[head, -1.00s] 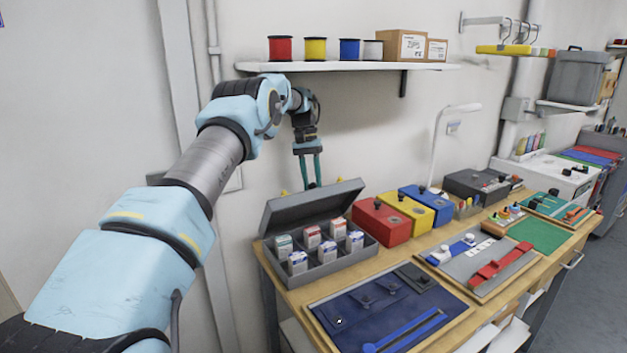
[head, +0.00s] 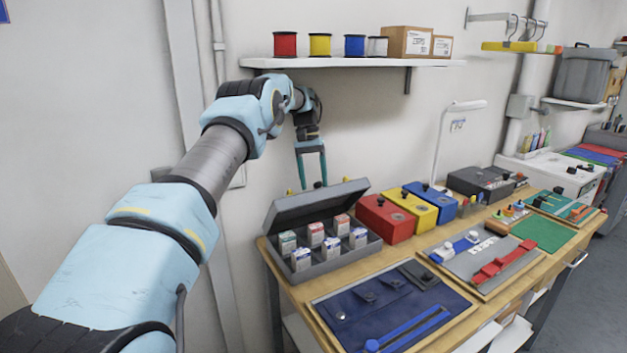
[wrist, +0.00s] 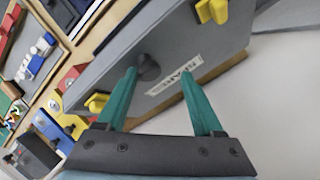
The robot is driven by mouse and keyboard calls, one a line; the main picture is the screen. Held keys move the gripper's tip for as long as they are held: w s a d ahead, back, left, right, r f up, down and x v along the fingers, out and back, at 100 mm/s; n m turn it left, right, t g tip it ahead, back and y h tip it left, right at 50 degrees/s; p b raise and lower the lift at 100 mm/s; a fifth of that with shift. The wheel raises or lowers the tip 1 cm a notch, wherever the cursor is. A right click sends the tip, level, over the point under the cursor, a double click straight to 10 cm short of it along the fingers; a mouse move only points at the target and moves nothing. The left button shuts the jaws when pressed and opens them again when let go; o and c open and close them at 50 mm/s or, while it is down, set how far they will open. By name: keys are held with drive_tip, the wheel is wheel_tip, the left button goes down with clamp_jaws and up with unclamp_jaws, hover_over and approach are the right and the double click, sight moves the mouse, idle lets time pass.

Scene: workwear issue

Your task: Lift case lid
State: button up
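The grey case (head: 330,258) stands at the left end of the bench. Its lid (head: 305,205) is tilted up at the back, and several small labelled boxes sit in its compartments. My gripper (head: 314,184) is behind and just above the lid's upper edge, fingers pointing down. The lid's outer face (wrist: 165,65) shows there with a dark round knob (wrist: 148,67), a label and yellow latches (wrist: 97,102). I cannot tell whether a finger touches the lid.
Red (head: 385,220), yellow (head: 412,207) and blue (head: 432,200) boxes stand right of the case. A blue cloth pouch (head: 385,310) lies in front. A wall shelf (head: 350,62) with spools and cartons hangs above my gripper. The wall is close behind.

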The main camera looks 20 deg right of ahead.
drive_tip(key=shift+d, duration=0.2)
idle(0.6)
